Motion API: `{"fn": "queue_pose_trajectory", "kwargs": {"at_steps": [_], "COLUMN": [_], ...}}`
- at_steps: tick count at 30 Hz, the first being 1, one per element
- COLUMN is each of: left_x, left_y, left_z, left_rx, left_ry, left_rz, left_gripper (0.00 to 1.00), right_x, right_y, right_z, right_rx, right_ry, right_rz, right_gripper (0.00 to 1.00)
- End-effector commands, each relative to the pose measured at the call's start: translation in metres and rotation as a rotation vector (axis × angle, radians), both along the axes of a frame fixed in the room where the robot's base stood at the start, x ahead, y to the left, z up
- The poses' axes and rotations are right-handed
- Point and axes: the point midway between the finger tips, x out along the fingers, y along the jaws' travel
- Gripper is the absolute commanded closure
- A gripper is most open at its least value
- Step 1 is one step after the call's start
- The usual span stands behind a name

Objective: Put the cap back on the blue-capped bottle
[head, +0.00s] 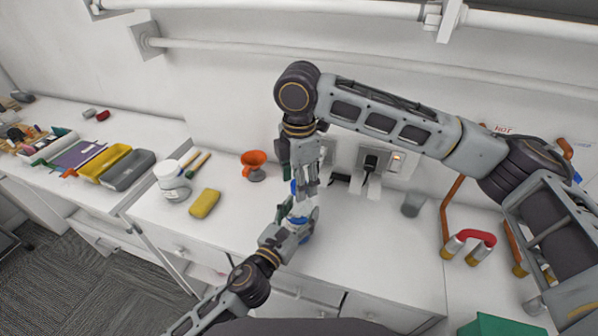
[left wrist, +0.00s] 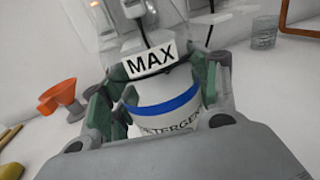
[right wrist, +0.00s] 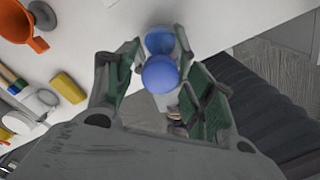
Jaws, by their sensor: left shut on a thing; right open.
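My left gripper (left wrist: 150,105) is shut on the white bottle (left wrist: 165,112), which has a blue band and partly hidden lettering. In the head view the left gripper (head: 298,215) holds it above the counter's front part, close below my right gripper (head: 307,192). My right gripper is open and points down. In the right wrist view a rounded blue cap (right wrist: 160,76) sits between its spread fingers. A second blue round thing (right wrist: 160,40) shows just beyond. I cannot tell whether the cap is seated on the bottle. The bottle's top is hidden in the head view.
An orange funnel (head: 254,160), a yellow sponge (head: 204,203) and a white jar (head: 172,182) stand to the left. A clear glass (head: 413,204) and red-handled pipework (head: 470,243) are on the right. Wall sockets with plugs (head: 372,163) are behind the grippers.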

Motion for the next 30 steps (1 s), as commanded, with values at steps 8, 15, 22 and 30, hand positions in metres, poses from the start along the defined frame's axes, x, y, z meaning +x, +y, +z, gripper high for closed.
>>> {"fn": "queue_pose_trajectory", "kwargs": {"at_steps": [8,15,22,30], "left_x": [0.0001,0.0001,0.0001,0.0], "left_y": [0.0,0.0,0.0,0.0], "left_z": [0.0003,0.0003,0.0003,0.0003], "left_rx": [0.0,0.0,0.0,0.0], "left_ry": [0.0,0.0,0.0,0.0], "left_rz": [0.0,0.0,0.0,0.0], "left_gripper": [1.0,1.0,1.0,1.0], "right_x": [0.0,0.0,0.0,0.0001], "right_y": [-0.0002,-0.0001,-0.0001,0.0002], "right_z": [-0.0029,-0.0026,-0.0026,-0.0025], "right_rx": [0.0,0.0,0.0,0.001], "right_ry": [0.0,0.0,0.0,0.0], "right_rz": [0.0,0.0,0.0,-0.06], "right_gripper": [0.46,0.65,0.94,0.94]}}
